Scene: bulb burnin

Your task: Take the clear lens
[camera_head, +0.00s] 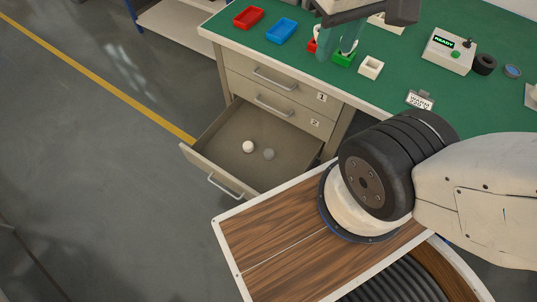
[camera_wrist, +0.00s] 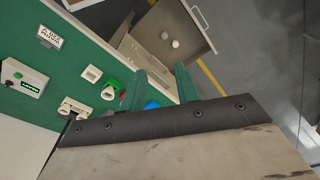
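The bottom drawer (camera_head: 215,152) of the workbench cabinet is pulled out. Two small round pieces lie on its floor: a grey, see-through-looking one (camera_head: 269,154), which looks like the clear lens, and an opaque white one (camera_head: 249,147) beside it. In the wrist view the grey piece (camera_wrist: 164,35) and the white piece (camera_wrist: 175,43) lie in the open drawer beyond my fingertips. My gripper (camera_head: 337,48) is above the bench top, well apart from the drawer. Its two green fingers (camera_wrist: 160,70) are spread with nothing seen between them.
On the green bench top (camera_head: 400,75) stand a red tray (camera_head: 249,17), a blue tray (camera_head: 282,31), a green holder (camera_head: 344,60), a white socket block (camera_head: 370,67) and a control box (camera_head: 448,50) reading READY. Two drawers above are shut. Floor left of the drawer is clear.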

